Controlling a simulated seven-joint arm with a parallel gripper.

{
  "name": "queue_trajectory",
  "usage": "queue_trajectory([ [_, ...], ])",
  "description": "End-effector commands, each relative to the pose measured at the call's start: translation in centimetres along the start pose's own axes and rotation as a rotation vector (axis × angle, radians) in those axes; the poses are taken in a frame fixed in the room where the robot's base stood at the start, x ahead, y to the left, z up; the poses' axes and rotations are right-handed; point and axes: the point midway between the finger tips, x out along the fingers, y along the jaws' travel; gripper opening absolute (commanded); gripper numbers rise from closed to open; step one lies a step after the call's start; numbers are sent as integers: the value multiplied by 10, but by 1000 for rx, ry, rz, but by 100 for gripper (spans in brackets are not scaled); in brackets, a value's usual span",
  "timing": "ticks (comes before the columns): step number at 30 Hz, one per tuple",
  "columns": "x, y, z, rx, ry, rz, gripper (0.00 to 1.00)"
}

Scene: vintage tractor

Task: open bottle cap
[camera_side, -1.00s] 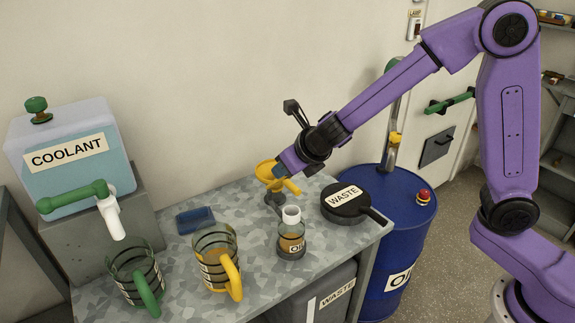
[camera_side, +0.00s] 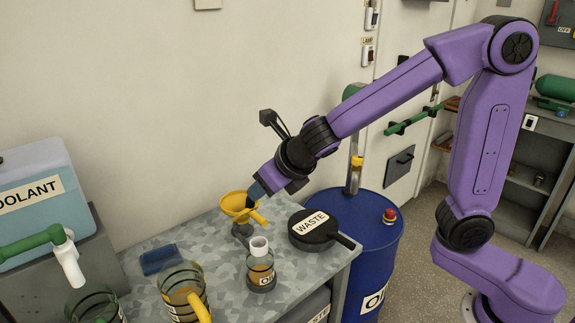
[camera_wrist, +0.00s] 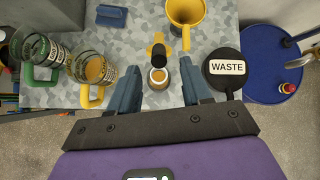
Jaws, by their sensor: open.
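The oil bottle (camera_side: 261,274) stands upright on the bench with amber liquid and an oil label. A white cap or neck (camera_side: 258,246) tops it. In the wrist view the bottle top (camera_wrist: 158,76) is a pale ring around a brownish centre; I cannot tell whether a cap is on it. My gripper (camera_side: 254,193) is above the bench, beside the yellow funnel in the side view. In the wrist view my gripper (camera_wrist: 159,66) is open and empty, its two blue-grey fingers to either side of the bottle top in the picture, apart from it.
The yellow funnel (camera_side: 236,203) stands close by the bottle. A black waste pan (camera_side: 316,243) is to the right, before a blue drum (camera_side: 375,245). Glass jugs with a yellow handle (camera_wrist: 92,95) and a green handle (camera_wrist: 28,74) and a blue block (camera_wrist: 111,16) are to the left.

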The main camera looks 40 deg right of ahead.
Motion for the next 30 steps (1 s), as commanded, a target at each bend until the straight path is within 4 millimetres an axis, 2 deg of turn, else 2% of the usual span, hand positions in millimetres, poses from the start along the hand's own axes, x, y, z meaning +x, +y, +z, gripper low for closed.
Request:
queue_trajectory([
  [9, -58, 0, 0, -1, -3, 2, 48],
  [15, -83, 0, 0, -1, 0, 0, 48],
  [21, -92, -1, -1, -2, 2, -1, 48],
  [30, -92, -1, 0, 3, 3, -3, 48],
])
